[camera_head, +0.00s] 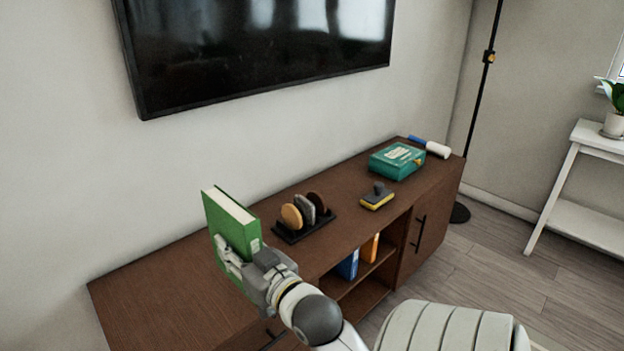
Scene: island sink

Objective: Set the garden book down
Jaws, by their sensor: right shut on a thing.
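A green book (231,218) with white pages stands upright in my right gripper (232,258), over the left part of the brown wooden cabinet (160,295). The right gripper is shut on the book's lower part. Whether the book's bottom edge touches the cabinet top cannot be told, as the gripper hides it. No title shows on the book. My left gripper is not in view.
On the cabinet top are a black holder (304,229) with round discs, a yellow-and-grey block (377,198), a teal box (397,160) and a white roller (438,149). The cabinet top's left part is clear. A television (260,50) hangs above.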

